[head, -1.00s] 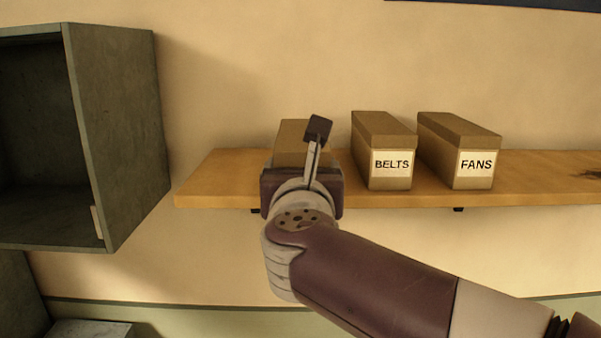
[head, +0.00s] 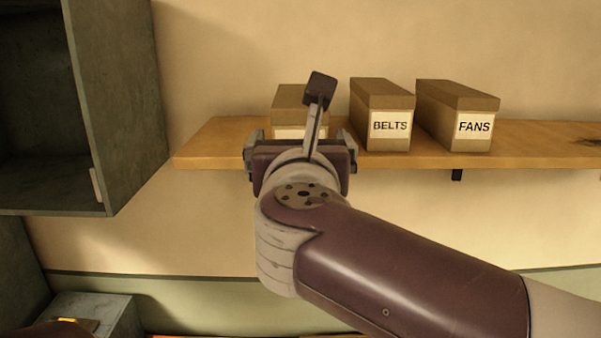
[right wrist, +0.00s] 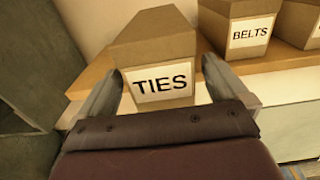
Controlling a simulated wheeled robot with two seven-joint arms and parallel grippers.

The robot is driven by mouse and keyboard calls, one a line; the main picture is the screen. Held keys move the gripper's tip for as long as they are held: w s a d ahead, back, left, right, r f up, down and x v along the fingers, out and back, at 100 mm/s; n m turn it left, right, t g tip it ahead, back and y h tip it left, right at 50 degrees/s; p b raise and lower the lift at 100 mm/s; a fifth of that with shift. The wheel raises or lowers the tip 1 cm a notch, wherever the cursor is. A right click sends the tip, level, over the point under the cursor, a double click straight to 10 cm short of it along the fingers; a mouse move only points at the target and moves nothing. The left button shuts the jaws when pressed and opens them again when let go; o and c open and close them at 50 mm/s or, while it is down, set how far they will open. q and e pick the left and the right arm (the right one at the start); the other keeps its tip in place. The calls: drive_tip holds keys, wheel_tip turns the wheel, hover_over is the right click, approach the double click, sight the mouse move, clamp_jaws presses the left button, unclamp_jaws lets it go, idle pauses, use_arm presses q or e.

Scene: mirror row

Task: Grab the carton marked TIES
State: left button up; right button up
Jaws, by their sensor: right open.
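The TIES carton (head: 300,97) is a brown lidded box at the left of the row on the wooden shelf. In the head view my right arm hides most of its label. The right wrist view shows the TIES carton (right wrist: 152,48) with its label readable. My right gripper (head: 300,138) is in front of it, open and empty. In the right wrist view the right gripper (right wrist: 162,70) has one finger at each side of the carton's front; I cannot tell whether they touch. My left gripper is not in view.
The BELTS carton (head: 382,112) stands to the right of the TIES carton, with the FANS carton (head: 460,112) beyond it. They share the wooden shelf (head: 540,145). A grey-green open cabinet (head: 122,110) stands at the left, beyond a stretch of bare wall.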

drive_tip(key=s+b, duration=0.2)
drive_tip(key=s, duration=0.5)
drive_tip(key=shift+b, duration=0.35)
drive_tip(key=shift+s, duration=0.1)
